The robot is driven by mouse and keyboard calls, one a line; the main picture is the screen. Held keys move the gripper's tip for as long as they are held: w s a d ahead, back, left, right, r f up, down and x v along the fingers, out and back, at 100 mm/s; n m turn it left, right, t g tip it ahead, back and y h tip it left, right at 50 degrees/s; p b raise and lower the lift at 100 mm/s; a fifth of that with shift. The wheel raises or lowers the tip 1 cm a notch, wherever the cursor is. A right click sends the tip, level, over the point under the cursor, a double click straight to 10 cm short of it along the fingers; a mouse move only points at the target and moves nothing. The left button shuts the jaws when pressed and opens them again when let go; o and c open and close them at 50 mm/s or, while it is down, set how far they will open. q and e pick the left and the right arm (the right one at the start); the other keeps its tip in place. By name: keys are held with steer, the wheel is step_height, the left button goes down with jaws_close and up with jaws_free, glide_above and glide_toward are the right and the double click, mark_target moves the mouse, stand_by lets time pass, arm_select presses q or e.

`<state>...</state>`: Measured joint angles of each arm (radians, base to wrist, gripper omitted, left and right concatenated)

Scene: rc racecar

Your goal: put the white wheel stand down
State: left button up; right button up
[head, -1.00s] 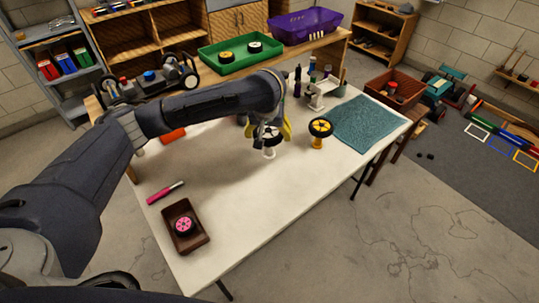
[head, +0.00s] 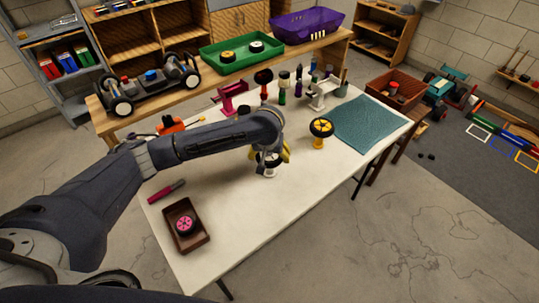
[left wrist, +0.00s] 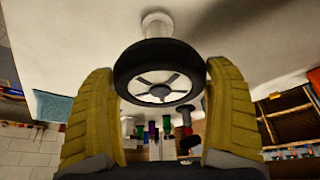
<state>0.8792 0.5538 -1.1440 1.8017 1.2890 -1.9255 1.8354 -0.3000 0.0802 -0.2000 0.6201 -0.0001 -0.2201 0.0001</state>
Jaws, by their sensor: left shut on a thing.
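The white wheel stand (head: 269,173) is over the middle of the white table in the head view, under my left gripper (head: 272,156). A black wheel with a pale spoked hub (left wrist: 160,88) sits on it. In the left wrist view the white stem and round foot (left wrist: 156,22) show beyond the wheel. My left gripper's yellow fingers (left wrist: 160,105) are on either side of the wheel, shut on the wheel stand. The foot is at or close to the tabletop; I cannot tell whether it touches. My right gripper is not in view.
A yellow wheel stand (head: 320,132) stands to the right, near a teal mat (head: 365,122). A brown tray (head: 200,238) with a pink wheel is at front left, with a pink-handled tool (head: 166,191) behind. The table's front middle is clear.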

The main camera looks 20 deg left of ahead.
arm_select(q)
steer(key=shift+f, duration=0.2)
steer(key=o, duration=1)
steer(key=shift+r, duration=0.1)
steer(key=shift+r, duration=0.3)
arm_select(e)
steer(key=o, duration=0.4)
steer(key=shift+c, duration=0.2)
arm_select(q)
steer(key=v, duration=1.1)
steer(key=shift+s+r, duration=0.2)
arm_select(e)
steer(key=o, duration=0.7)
